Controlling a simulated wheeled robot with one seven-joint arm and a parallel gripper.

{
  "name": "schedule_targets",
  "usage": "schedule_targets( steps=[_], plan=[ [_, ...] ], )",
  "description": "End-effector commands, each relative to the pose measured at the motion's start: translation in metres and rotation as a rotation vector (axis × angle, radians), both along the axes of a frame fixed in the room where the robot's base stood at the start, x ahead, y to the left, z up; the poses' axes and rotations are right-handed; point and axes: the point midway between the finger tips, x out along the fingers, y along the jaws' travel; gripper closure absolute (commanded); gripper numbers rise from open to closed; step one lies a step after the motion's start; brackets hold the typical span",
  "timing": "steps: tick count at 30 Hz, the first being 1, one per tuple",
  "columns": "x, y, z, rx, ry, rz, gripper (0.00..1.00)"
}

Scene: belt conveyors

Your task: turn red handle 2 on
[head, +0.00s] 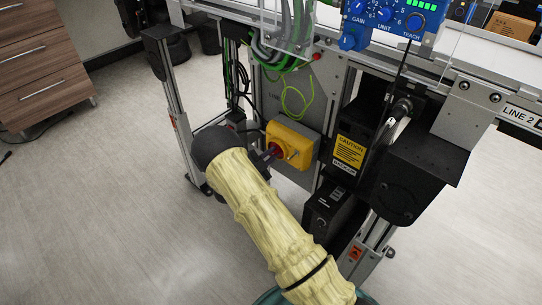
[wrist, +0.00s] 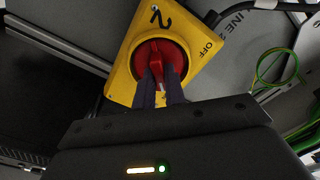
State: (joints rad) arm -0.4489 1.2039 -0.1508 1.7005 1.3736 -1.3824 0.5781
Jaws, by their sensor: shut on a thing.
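Red handle 2 (wrist: 146,57) is a round red knob on a yellow switch box (wrist: 122,77) marked "2" and "OFF" in the wrist view. In the head view the yellow box (head: 303,135) is fixed low on the conveyor's grey panel, with part of the red handle (head: 273,150) showing. My gripper (wrist: 160,76) has its two dark fingers shut on the handle's raised grip, which lies roughly in line with the fingers. In the head view my gripper (head: 262,160) reaches the box from the left, and my wrist partly hides it.
A black unit with a yellow caution label (head: 348,150) stands right of the box. Green cables (head: 285,55) hang above it. A conveyor leg (head: 175,105) stands to the left. A blue control box (head: 385,15) sits above. Open floor (head: 90,200) lies at left.

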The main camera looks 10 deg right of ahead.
Motion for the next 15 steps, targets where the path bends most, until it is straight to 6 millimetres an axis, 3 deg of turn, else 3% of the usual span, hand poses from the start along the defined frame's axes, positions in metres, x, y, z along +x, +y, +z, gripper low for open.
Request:
schedule_targets(
  steps=[14, 15],
  plan=[
    [-0.0004, 0.0013, -0.0014, 0.013, -0.012, 0.002, 1.0],
    [-0.0004, 0.0014, -0.0015, 0.013, -0.012, 0.002, 0.82]
  ],
)
